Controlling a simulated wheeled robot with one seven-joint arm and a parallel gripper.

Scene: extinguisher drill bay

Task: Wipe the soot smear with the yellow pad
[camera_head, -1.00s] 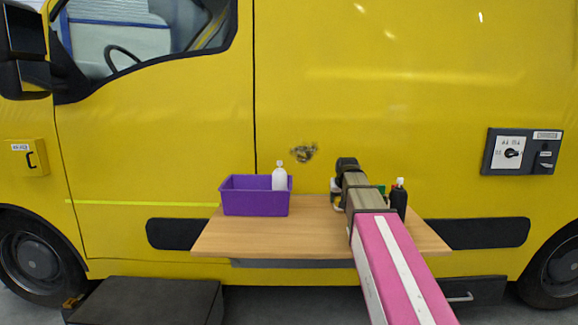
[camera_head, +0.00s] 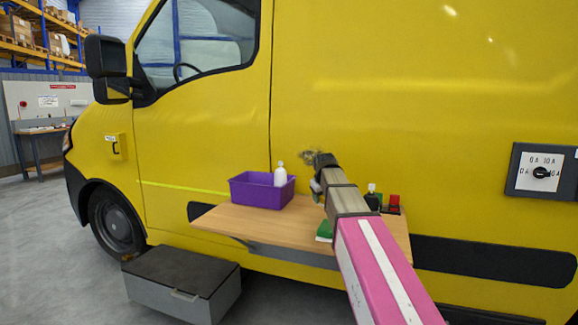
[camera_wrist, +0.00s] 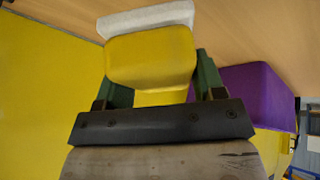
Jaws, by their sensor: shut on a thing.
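The soot smear (camera_head: 309,156) is a dark brownish patch on the yellow van's side, above the table. My arm's end partly covers its right edge in the head view. My gripper (camera_wrist: 152,80) is shut on the yellow pad (camera_wrist: 150,58), which has a white layer (camera_wrist: 148,18) on its far side. The pad sits between the two dark green fingers. In the head view the arm's end is over the table, just right of and below the smear. The pad is hidden there, and I cannot tell whether it touches the van.
The wooden table (camera_head: 228,222) carries a purple bin (camera_head: 262,192) with a white bottle (camera_head: 280,174), a green item (camera_head: 325,231), a dark bottle (camera_head: 373,199) and a red-topped item (camera_head: 393,204). A grey step box (camera_head: 182,285) stands on the floor at left. A switch panel (camera_head: 541,172) is at right.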

